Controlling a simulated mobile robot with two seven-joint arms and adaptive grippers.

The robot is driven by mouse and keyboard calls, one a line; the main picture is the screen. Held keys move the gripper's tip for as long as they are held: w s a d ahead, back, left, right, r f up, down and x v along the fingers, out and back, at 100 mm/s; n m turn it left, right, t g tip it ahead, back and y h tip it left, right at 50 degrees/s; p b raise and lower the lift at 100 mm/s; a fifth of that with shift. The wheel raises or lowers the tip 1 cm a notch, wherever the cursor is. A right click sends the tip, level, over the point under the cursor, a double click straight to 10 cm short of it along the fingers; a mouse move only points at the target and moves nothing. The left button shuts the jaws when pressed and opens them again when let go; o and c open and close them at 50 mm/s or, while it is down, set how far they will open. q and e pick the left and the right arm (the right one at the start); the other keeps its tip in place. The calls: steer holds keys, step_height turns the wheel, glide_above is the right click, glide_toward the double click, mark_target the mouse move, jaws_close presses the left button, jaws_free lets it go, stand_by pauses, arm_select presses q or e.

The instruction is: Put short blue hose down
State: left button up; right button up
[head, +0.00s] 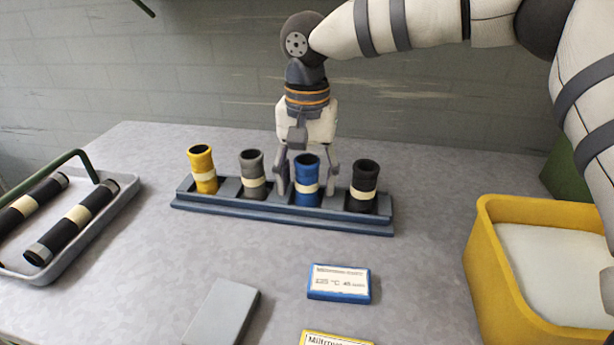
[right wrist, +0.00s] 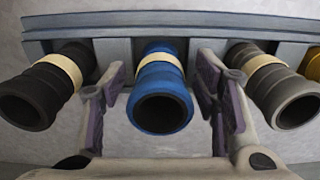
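The short blue hose (head: 306,181) stands upright in a slot of the blue-grey rack (head: 284,221), third from the left in the head view. A cream band runs around it. My right gripper (head: 307,184) is above and behind the rack, its fingers reaching down on both sides of the blue hose. In the right wrist view the blue hose (right wrist: 160,95) sits between the two open fingers (right wrist: 163,100), with a gap visible on each side. My left gripper is not in view.
Yellow (head: 203,170), grey (head: 253,174) and black (head: 363,186) hoses stand in the same rack, close beside the fingers. A grey tray (head: 125,197) with black hoses is at left. A yellow bin (head: 490,262) is at right. Small boxes (head: 339,283) lie in front.

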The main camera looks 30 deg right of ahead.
step_height(320, 180, up, 12)
steer(key=shift+r, duration=0.15)
stand_by(0.6)
